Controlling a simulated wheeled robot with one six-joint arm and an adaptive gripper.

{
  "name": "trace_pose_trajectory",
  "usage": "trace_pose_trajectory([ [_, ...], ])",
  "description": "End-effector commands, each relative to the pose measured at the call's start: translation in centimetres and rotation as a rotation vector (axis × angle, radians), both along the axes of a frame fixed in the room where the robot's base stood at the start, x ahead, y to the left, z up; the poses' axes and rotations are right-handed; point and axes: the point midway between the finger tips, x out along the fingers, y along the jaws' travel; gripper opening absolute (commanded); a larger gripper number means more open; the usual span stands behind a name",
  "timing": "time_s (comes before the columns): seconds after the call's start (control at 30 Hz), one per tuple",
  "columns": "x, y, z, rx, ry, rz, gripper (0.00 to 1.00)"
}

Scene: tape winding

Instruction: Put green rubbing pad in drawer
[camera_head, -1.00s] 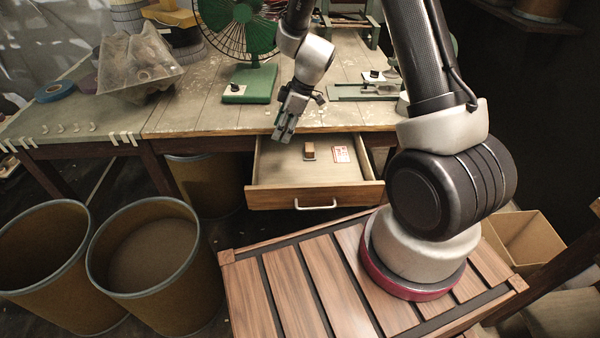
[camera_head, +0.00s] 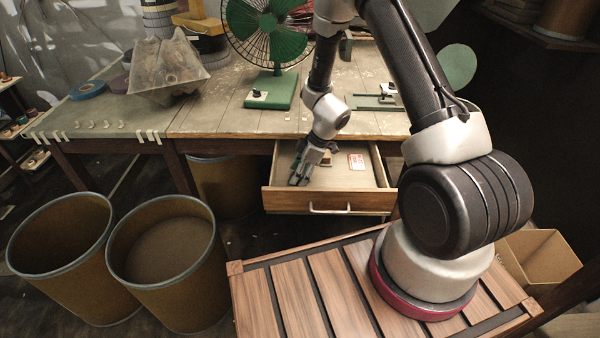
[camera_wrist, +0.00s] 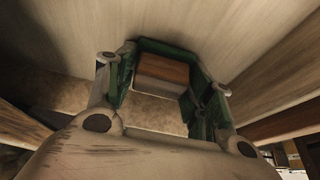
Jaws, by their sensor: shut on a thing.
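My gripper (camera_head: 299,174) is low over the left part of the open drawer (camera_head: 270,200), reaching in from above. It is shut on the green rubbing pad. In the wrist view, green edges of the pad (camera_wrist: 150,44) show between and around the two fingers. In the head view the pad is small and mostly hidden by the fingers. I cannot tell whether it touches the drawer floor. A small brown block (camera_head: 326,158) is in the drawer just right of my gripper. A brown block (camera_wrist: 162,72) also shows between the fingers in the wrist view.
A red-and-white packet (camera_head: 356,161) lies in the drawer's right part. The worktable (camera_head: 215,122) above carries a green fan (camera_head: 272,88). Two brown bins (camera_head: 160,265) stand at the left. The drawer floor to the right of the block is partly free.

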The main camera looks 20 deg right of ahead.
Motion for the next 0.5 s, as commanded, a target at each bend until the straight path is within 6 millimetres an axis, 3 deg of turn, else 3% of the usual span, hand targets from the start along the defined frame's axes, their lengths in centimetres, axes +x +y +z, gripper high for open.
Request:
trace_pose_trajectory([
  [0.33,0.0,0.0,-0.32,0.0,0.0,0.0,0.29],
  [0.37,0.01,0.01,-0.31,0.0,0.0,0.0,0.56],
  [0.47,0.01,0.01,-0.29,0.0,0.0,0.0,0.74],
  [0.5,0.01,0.01,-0.27,0.0,0.0,0.0,0.74],
])
